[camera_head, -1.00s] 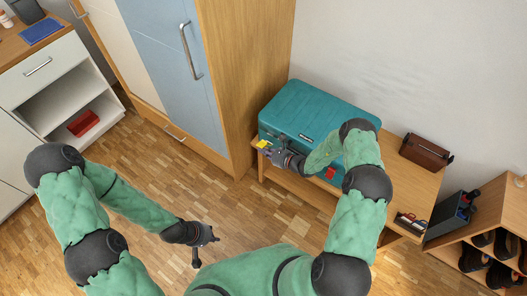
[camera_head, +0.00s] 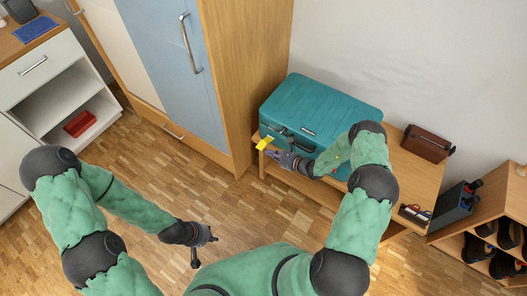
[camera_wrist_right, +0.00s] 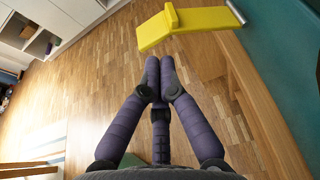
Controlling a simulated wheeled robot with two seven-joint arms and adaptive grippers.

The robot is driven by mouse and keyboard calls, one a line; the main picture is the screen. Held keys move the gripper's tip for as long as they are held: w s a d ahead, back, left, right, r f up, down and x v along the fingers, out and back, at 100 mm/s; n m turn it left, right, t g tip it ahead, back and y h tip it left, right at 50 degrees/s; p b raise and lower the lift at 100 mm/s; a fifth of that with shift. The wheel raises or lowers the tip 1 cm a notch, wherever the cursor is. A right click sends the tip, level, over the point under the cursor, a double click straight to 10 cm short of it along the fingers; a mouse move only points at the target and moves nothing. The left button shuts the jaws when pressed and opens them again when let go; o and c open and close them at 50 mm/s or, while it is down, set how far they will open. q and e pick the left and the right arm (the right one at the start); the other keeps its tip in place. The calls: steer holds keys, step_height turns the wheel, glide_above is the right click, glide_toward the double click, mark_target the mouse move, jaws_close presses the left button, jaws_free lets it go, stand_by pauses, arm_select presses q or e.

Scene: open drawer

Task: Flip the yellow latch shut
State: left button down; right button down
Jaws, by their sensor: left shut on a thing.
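The teal case (camera_head: 318,105) stands closed on a low wooden bench. A yellow latch (camera_head: 265,143) sticks out from the left end of its front. In the right wrist view the latch (camera_wrist_right: 188,25) is a flat yellow flap with a raised tab, swung out from the case (camera_wrist_right: 284,40). My right gripper (camera_head: 275,156) is just below the latch. In the right wrist view its fingertips (camera_wrist_right: 159,62) are together with nothing between them, close to the flap; contact cannot be told. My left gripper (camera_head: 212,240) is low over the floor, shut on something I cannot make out.
A tall cabinet (camera_head: 238,80) stands close to the case's left. A shoe rack (camera_head: 490,222) is at far right. Open floor lies in front.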

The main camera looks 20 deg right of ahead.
steer(key=p+v, duration=0.1)
steer(key=v, duration=0.5)
steer(key=shift+d, duration=0.4)
steer(key=shift+w+p, duration=0.1)
steer(key=shift+p, duration=0.2)
step_height(320, 180, down, 8)
steer(key=n+t+h+p, duration=0.1)
steer(key=n+p, duration=0.2)
steer(key=p, duration=0.1)
steer(key=shift+w+r+n+h, duration=0.15)
steer(key=shift+r+n+h, duration=0.1)
steer(key=shift+n+h, duration=0.05)
